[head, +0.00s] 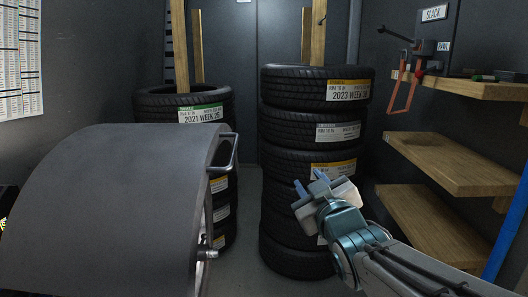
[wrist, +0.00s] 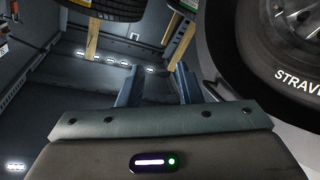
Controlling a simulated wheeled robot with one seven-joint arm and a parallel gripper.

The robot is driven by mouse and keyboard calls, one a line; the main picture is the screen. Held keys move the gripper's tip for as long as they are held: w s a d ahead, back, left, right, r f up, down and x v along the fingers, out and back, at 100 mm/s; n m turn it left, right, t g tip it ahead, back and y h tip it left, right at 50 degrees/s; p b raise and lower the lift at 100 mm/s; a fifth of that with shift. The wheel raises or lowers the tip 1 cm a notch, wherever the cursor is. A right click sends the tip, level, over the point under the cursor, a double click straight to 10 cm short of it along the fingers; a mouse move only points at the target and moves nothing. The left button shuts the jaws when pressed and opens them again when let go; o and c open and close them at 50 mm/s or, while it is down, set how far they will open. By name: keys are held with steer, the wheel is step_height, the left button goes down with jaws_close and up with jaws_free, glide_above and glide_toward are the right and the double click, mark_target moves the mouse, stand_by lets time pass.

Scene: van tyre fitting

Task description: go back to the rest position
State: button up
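My gripper (head: 311,183) is in the head view, right of centre, in front of the right-hand tyre stack. Its two blue fingers stand apart with nothing between them. In the wrist view the fingers (wrist: 158,86) also show apart, with an empty gap. The arm reaches in from the lower right. I cannot tell how far the gripper is from the tyres. No rest position is marked in either view.
The right tyre stack (head: 312,120) has a top label reading 2023; the left stack's (head: 185,103) reads 2021. A big grey curved hood (head: 110,215) with a handle fills the lower left. Wooden shelves (head: 455,160) stand right.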

steer(key=s+d+f+m+g+h+p, duration=0.1)
steer(key=s+m+g+p, duration=0.1)
steer(key=s+g+p, duration=0.3)
steer(key=s+d+f+m+g+h+p, duration=0.1)
steer(key=s+d+f+m+g+p, duration=0.1)
steer(key=s, duration=0.5)
steer(key=s+d+f+m+g+h+p, duration=0.1)
steer(key=s+d+f+m+g+p, duration=0.1)
steer(key=s+g+p, duration=0.4)
steer(key=shift+s+d+f+m+g+p, duration=0.15)
steer(key=shift+s+d+m+g+p, duration=0.2)
steer(key=shift+m+g+p, duration=0.6)
steer(key=shift+a, duration=0.15)
jaws_close()
